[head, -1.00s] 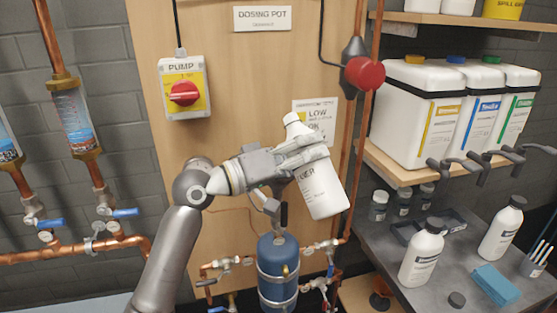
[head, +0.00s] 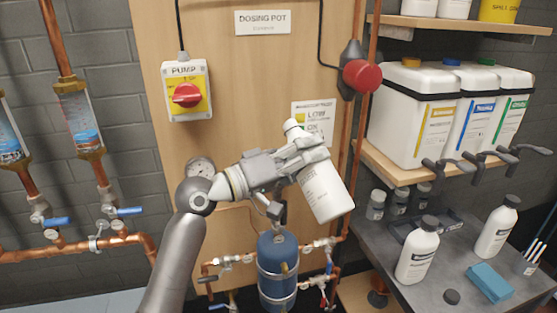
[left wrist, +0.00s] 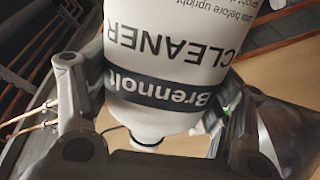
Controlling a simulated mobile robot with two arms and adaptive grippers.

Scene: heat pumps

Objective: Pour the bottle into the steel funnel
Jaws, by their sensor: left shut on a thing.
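A white bottle (head: 326,192) labelled "Brennolt CLEANER" is tilted in the head view, its neck up to the left and its base down to the right. My left gripper (head: 318,152) is shut on it near its upper part. The bottle fills the middle of the left wrist view (left wrist: 165,65), between the two fingers. No cap shows clearly on its neck. The gripper and bottle are above the blue dosing pot (head: 277,270). I cannot make out the steel funnel; the gripper may hide it. My right gripper is not in view.
A pump switch (head: 187,95) and a red knob (head: 362,76) are on the wooden panel. Copper pipes flank the pot. At right, a bench (head: 400,265) carries two white bottles, a black cap (head: 452,297) and a blue cloth (head: 490,281); jerrycans (head: 410,120) stand above.

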